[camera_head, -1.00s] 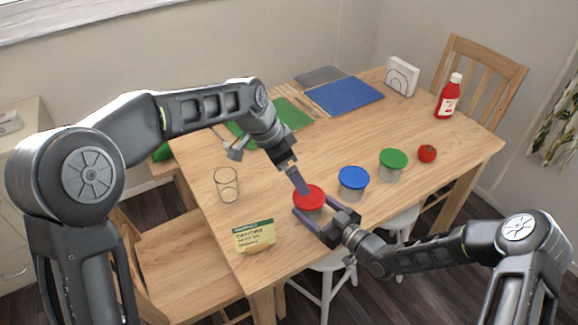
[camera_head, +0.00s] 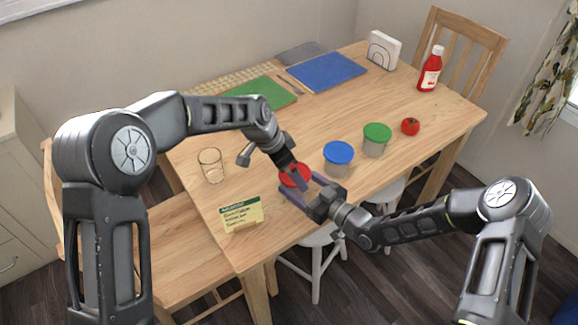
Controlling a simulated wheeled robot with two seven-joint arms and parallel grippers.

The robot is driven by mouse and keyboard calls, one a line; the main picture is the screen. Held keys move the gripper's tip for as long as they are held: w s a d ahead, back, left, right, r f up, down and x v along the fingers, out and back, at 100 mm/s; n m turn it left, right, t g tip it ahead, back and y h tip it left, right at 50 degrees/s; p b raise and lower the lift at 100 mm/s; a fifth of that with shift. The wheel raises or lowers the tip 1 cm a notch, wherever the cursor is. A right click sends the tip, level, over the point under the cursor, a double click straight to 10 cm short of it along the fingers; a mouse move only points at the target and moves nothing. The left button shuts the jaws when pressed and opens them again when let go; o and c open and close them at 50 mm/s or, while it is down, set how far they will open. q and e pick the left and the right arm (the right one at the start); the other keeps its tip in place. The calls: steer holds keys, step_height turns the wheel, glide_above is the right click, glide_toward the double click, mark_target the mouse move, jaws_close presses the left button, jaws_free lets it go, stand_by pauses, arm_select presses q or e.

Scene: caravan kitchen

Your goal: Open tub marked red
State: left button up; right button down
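The red-lidded tub (camera_head: 289,171) stands near the table's front edge, largely hidden by my grippers. Its red lid is still on the tub. My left gripper (camera_head: 300,184) points down over the lid and covers part of it; its fingers overlap, so their gap is hidden. My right gripper (camera_head: 300,182) reaches in from the front right with its fingers spread, one on each side of the tub. I cannot tell whether those fingers press on it.
A blue-lidded tub (camera_head: 338,157) and a green-lidded tub (camera_head: 376,138) stand to the right, then a tomato (camera_head: 410,126). A glass (camera_head: 211,166) and a yellow card (camera_head: 241,214) are at left. A ketchup bottle (camera_head: 430,70), napkin holder (camera_head: 383,50) and blue mat (camera_head: 327,70) are farther back.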

arm_select(q)
steer(key=shift+c, duration=0.4)
steer(key=c, duration=1.4)
steer(key=shift+r, duration=0.25)
steer(key=shift+r, duration=0.9)
steer(key=shift+r, duration=2.05)
